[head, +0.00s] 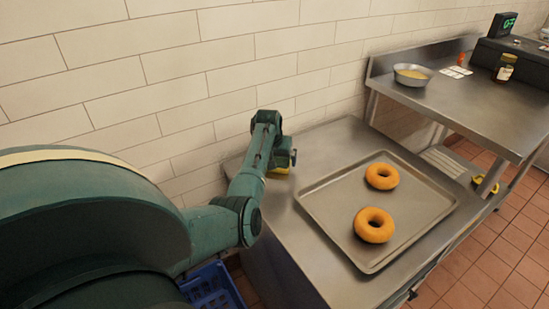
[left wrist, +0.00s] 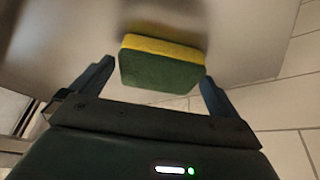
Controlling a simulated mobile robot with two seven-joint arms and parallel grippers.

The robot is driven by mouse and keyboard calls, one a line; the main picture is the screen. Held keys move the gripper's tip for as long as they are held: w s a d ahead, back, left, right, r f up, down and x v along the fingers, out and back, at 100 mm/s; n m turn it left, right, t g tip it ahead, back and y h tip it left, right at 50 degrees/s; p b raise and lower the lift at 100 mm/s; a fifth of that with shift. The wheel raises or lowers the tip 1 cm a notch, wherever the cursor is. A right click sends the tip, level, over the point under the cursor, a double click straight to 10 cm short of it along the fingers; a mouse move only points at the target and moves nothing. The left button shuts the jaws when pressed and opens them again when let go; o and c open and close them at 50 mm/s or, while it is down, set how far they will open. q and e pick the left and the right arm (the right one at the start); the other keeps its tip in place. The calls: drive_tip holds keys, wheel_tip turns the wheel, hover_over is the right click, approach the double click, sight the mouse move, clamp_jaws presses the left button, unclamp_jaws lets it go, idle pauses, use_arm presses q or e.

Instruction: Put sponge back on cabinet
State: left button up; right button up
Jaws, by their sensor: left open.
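A yellow and green sponge (left wrist: 161,68) shows in the left wrist view, with its yellow layer away from the gripper and its green face toward it. In the head view a small yellow part of the sponge (head: 279,170) shows beneath my left gripper (head: 284,160), at the back left of the steel cabinet top (head: 330,137). In the left wrist view my left gripper (left wrist: 158,80) is open, with one finger on each side of the sponge and a small gap at the left. My right gripper is not in view.
A metal tray (head: 325,215) with two bagels (head: 382,176) (head: 374,225) lies on the cabinet, right of my left gripper. A higher steel table (head: 460,98) with a bowl (head: 412,75) and jar (head: 505,68) stands farther right. A tiled wall runs behind; a blue crate (head: 212,287) is below.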

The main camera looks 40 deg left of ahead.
use_arm(q)
drive_tip(key=p+v, duration=0.2)
drive_tip(key=v, duration=1)
drive_tip(key=shift+r, duration=0.15)
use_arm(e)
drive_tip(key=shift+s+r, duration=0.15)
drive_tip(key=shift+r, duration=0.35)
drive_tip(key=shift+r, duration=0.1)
